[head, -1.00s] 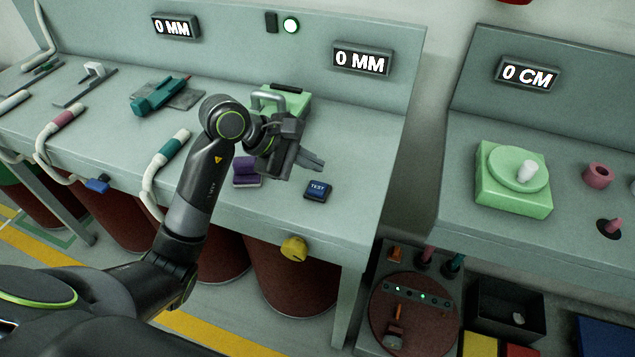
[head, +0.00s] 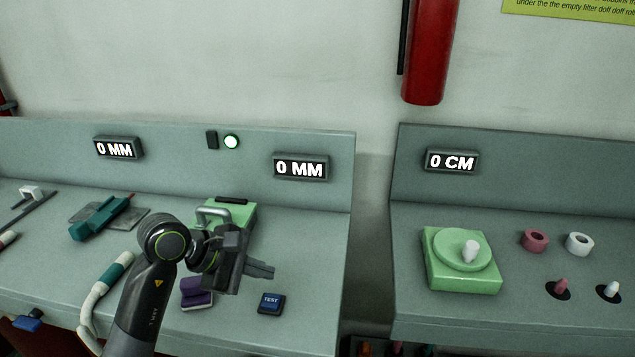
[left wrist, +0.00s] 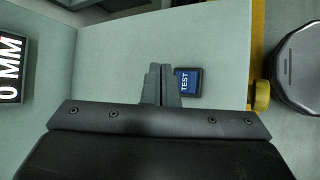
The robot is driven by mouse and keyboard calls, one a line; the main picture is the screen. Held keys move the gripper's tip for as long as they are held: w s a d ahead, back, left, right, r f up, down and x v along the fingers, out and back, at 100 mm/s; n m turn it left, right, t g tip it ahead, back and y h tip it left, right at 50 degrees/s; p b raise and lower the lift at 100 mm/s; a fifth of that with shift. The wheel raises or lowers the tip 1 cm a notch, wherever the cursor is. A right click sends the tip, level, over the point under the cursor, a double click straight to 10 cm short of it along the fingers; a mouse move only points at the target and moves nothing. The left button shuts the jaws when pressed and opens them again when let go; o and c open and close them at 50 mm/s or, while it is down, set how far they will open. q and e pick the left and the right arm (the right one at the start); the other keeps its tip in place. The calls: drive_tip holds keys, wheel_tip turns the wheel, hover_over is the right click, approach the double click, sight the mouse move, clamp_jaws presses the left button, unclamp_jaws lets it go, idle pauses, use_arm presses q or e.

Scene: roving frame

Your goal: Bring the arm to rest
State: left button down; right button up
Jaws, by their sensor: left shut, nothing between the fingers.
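My left arm reaches in from the bottom left of the head view. My left gripper (head: 261,269) is above the left workbench (head: 325,235), in front of a green device with a metal handle (head: 237,215). Its fingers are shut with nothing between them, as the left wrist view also shows (left wrist: 160,84). A dark blue TEST button (head: 271,303) lies on the bench just below the fingers in the head view. It shows right beside the fingertips in the left wrist view (left wrist: 188,82). My right gripper is not in view.
A purple block (head: 196,293) lies under my wrist. A teal tool (head: 100,218) and a hose handle (head: 115,268) are to the left. A second bench (head: 400,290) across a gap holds a green dial box (head: 463,275) and rings. The bench's front right is clear.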

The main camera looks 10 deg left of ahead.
use_arm(q)
drive_tip(key=shift+s+d+r+h, duration=0.1)
drive_tip(key=shift+d+h, duration=0.3)
drive_tip(key=s+d+r+n+t+h, duration=0.2)
drive_tip(key=s+d+r+n+h, duration=0.1)
drive_tip(key=d+r+h, duration=0.3)
drive_tip(key=s+a+r+n+t+h, duration=0.25)
drive_tip(key=a+r+n+t, duration=0.55)
drive_tip(key=n, duration=0.4)
drive_tip(key=a+f+n+t+y, duration=0.4)
drive_tip(key=a+n+t+y, duration=0.55)
drive_tip(key=n+y, duration=1)
drive_tip(key=s+a+f+n+g+y, duration=0.35)
drive_tip(key=a+f+n+g, duration=0.45)
drive_tip(key=n, duration=0.5)
drive_tip(key=s+f+n+g, duration=0.3)
drive_tip(key=f, duration=0.3)
drive_tip(key=s+f+n+g, duration=0.3)
drive_tip(key=f, duration=0.4)
drive_tip(key=s+d+f+n+g+h, duration=0.4)
drive_tip(key=s+f+g, duration=0.4)
drive_tip(key=s, duration=0.6)
wheel_tip(320, 180, down, 25)
drive_tip(key=a, duration=0.1)
drive_tip(key=s+d+f+g+h, duration=0.1)
drive_tip(key=s+f, duration=1.3)
drive_tip(key=f, duration=0.2)
drive_tip(key=shift+s+d+f+m, duration=0.15)
drive_tip(key=shift+s+f+m, duration=0.1)
drive_tip(key=shift+m, duration=0.1)
